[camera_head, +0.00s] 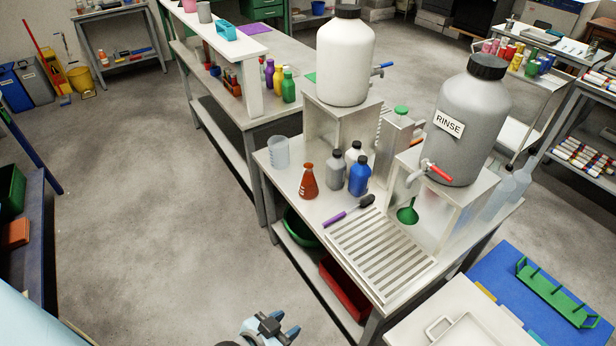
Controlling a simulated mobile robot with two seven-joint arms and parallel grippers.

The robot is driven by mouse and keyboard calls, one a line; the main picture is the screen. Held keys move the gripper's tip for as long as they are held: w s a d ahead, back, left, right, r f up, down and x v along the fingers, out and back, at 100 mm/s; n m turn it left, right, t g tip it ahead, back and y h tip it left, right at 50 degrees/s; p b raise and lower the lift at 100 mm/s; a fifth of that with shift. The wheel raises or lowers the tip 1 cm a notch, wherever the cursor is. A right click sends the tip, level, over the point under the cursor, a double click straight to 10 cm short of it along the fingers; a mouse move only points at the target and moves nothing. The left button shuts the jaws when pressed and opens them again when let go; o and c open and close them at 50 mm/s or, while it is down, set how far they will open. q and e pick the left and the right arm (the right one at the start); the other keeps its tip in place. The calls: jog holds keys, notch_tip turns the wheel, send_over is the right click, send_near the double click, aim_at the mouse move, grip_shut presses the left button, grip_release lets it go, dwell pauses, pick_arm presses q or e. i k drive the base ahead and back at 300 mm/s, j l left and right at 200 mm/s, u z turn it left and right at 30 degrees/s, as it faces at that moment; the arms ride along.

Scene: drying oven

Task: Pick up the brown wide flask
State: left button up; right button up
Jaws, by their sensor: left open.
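The brown wide flask (308,182) is a reddish-brown conical flask with a narrow neck. It stands upright near the front left edge of the metal table (290,208). My left gripper (279,325) shows at the bottom edge of the head view, in front of the table and well apart from the flask. Its jaws are open, and nothing shows between them. My right gripper is not in view.
A clear beaker (279,152), a grey bottle (336,169) and a blue bottle (360,175) stand close to the flask. A slatted drain rack (380,250) lies to the right. A large white jug (345,60) stands behind. The floor to the left is clear.

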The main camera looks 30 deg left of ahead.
aim_at(308, 187)
jog(key=i+j, duration=0.15)
jog(key=j, duration=0.25)
jog(key=i+j+z, duration=0.1)
jog(key=j, duration=0.3)
jog(key=i+j, duration=0.2)
jog(key=j, duration=0.2)
jog(key=i+j+z, duration=0.1)
jog(key=j, duration=0.3)
jog(key=i+j, duration=0.2)
jog(key=j, duration=0.2)
jog(key=z, duration=0.05)
